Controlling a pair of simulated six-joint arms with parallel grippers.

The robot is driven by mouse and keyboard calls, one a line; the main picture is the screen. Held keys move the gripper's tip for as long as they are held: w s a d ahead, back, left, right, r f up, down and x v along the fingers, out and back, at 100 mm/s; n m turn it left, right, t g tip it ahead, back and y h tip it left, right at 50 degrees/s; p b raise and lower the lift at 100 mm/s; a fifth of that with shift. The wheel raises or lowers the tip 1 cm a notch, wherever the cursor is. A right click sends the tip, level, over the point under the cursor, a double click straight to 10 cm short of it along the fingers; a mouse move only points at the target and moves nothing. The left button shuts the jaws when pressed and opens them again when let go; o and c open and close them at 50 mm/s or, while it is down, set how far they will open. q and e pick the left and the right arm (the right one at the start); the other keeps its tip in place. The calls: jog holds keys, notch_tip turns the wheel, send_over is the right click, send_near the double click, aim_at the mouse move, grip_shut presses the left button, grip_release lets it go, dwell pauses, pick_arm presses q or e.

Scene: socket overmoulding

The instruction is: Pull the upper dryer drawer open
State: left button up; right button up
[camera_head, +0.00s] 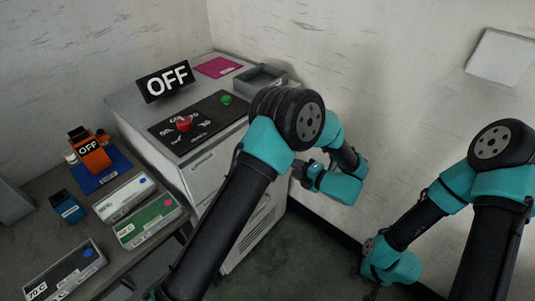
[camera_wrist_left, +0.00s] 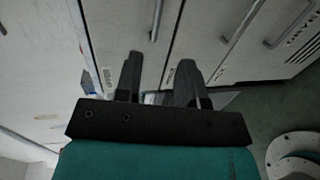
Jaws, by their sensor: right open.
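The dryer is the white cabinet (camera_head: 190,176) left of my left arm. Its upper drawer front, with a bar handle (camera_head: 203,158), looks flush in the head view. My left arm hides part of the front. In the left wrist view, a bar handle (camera_wrist_left: 155,20) lies beyond the fingers, roughly in line with their gap, and another handle (camera_wrist_left: 235,20) is to the right. My left gripper (camera_wrist_left: 160,62) is open and empty, apart from the handles; its end (camera_head: 299,171) is partly seen right of the dryer. My right gripper (camera_head: 369,244) is low at right, its fingers hardly visible.
On the dryer top are an OFF sign (camera_head: 167,81), a red button (camera_head: 183,123), a green button (camera_head: 227,99) and a grey tray (camera_head: 260,78). A bench at left holds several labelled trays (camera_head: 146,221) and an orange device (camera_head: 91,155). The floor (camera_head: 310,255) right of the dryer is clear.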

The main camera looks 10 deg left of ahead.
pick_arm(q)
jog(key=shift+s+d+r, duration=0.1)
jog(key=shift+s+d, duration=0.05)
jog(key=x, duration=1.7)
jog(key=shift+a, duration=0.25)
jog(key=shift+c, duration=0.2)
grip_shut()
